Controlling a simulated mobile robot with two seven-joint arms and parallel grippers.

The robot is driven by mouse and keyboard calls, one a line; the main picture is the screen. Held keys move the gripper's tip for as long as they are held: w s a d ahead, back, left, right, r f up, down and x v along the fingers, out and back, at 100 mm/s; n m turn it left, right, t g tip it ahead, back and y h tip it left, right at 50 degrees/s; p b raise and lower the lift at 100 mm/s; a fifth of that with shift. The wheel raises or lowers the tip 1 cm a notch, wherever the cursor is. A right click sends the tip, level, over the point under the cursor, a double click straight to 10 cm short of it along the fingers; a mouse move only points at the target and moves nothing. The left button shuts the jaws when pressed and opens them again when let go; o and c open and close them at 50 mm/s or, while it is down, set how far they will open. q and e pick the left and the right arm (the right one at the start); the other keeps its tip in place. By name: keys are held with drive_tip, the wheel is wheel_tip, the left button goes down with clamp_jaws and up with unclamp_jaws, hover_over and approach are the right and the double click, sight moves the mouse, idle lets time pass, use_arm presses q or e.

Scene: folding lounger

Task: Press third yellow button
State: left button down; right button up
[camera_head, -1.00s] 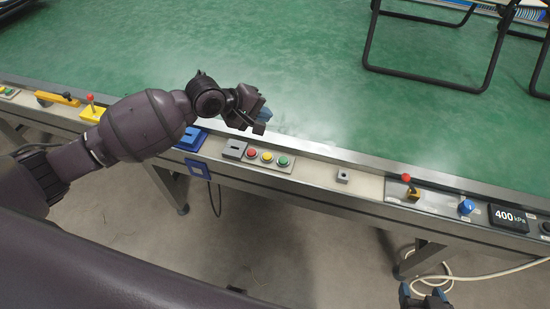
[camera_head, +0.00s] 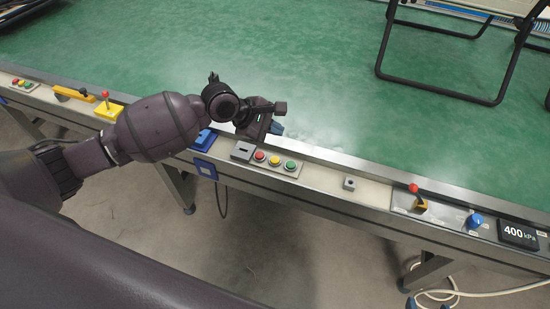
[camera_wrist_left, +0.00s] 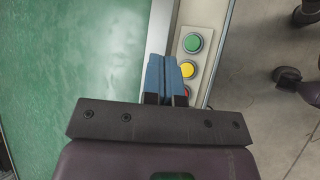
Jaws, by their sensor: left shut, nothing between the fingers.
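A small panel (camera_head: 298,173) on the table's front rail carries a red button (camera_head: 260,155), a yellow button (camera_head: 274,160) and a green button (camera_head: 291,166) in a row. My left gripper (camera_head: 278,128) is above the table edge, just behind this row, shut and empty. In the left wrist view its blue fingertips (camera_wrist_left: 165,72) are together, beside the yellow button (camera_wrist_left: 187,69). The green button (camera_wrist_left: 193,43) is clear there; the red one is mostly hidden by the gripper. Only blue tips of my right gripper (camera_head: 410,304) show at the bottom edge.
Another small button panel (camera_head: 20,84) is at the far left of the rail. A grey slotted box (camera_head: 242,151) adjoins the red button. Right along the rail are a red-topped lever (camera_head: 414,188), a blue knob (camera_head: 475,221) and a display (camera_head: 517,232). A black folding frame (camera_head: 440,90) stands on the green tabletop (camera_head: 320,70).

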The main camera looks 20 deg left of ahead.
use_arm(q)
drive_tip(key=shift+f+b, duration=0.8)
drive_tip(key=shift+f, duration=0.25)
drive_tip(key=b, duration=0.4)
hover_over(275, 161)
wheel_tip(275, 161, down, 5)
drive_tip(key=shift+r, duration=0.15)
drive_tip(key=shift+f, duration=1)
use_arm(e)
drive_tip(key=f, duration=0.4)
drive_tip(key=shift+w+a+f, duration=0.2)
drive_tip(key=shift+w+f, duration=0.05)
drive_tip(key=shift+s+f+g, duration=0.2)
drive_tip(key=shift+s+g, duration=0.1)
drive_tip(key=shift+s, duration=0.05)
drive_tip(key=shift+w+a+r, duration=0.1)
drive_tip(key=shift+w+a, duration=0.05)
drive_tip(key=shift+w, duration=0.2)
drive_tip(key=shift+s, duration=0.3)
use_arm(q)
drive_tip(key=shift+f, duration=0.4)
use_arm(e)
drive_tip(key=shift+w+r, duration=0.15)
drive_tip(key=shift+r, duration=0.1)
use_arm(q)
drive_tip(key=shift+f, duration=0.1)
use_arm(e)
drive_tip(key=shift+w+r, duration=0.1)
drive_tip(key=shift+w, duration=0.2)
